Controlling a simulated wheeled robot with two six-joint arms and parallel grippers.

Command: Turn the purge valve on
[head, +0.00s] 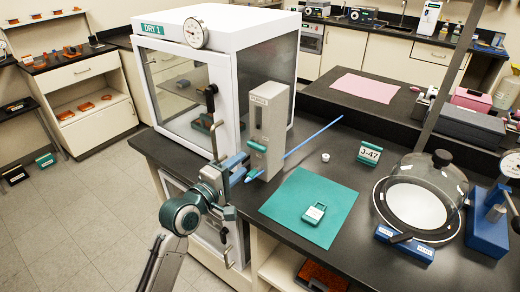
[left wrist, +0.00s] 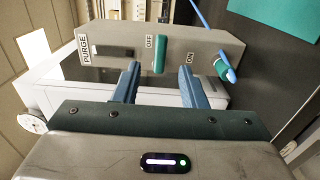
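The purge valve is a tall grey box (head: 268,130) beside the white cabinet in the head view. In the left wrist view its face (left wrist: 115,38) reads PURGE, OFF and ON. A teal lever (left wrist: 158,55) sits on that face, close beside the OFF label and apart from ON. A teal fitting (left wrist: 222,66) with a blue tube is at the ON end. My left gripper (head: 245,168) is at the box's front. In the left wrist view its blue fingers (left wrist: 159,84) are apart, with the lever between their lines. I cannot tell whether they touch it. My right gripper is not in view.
The white DRY 1 cabinet (head: 243,28) stands left of the box. The blue tube (head: 315,136) runs across the black bench. A teal mat (head: 290,200) with a small teal-and-white item (head: 314,213), a glass bell jar (head: 428,178) and a J-47 label block (head: 369,153) lie to the right.

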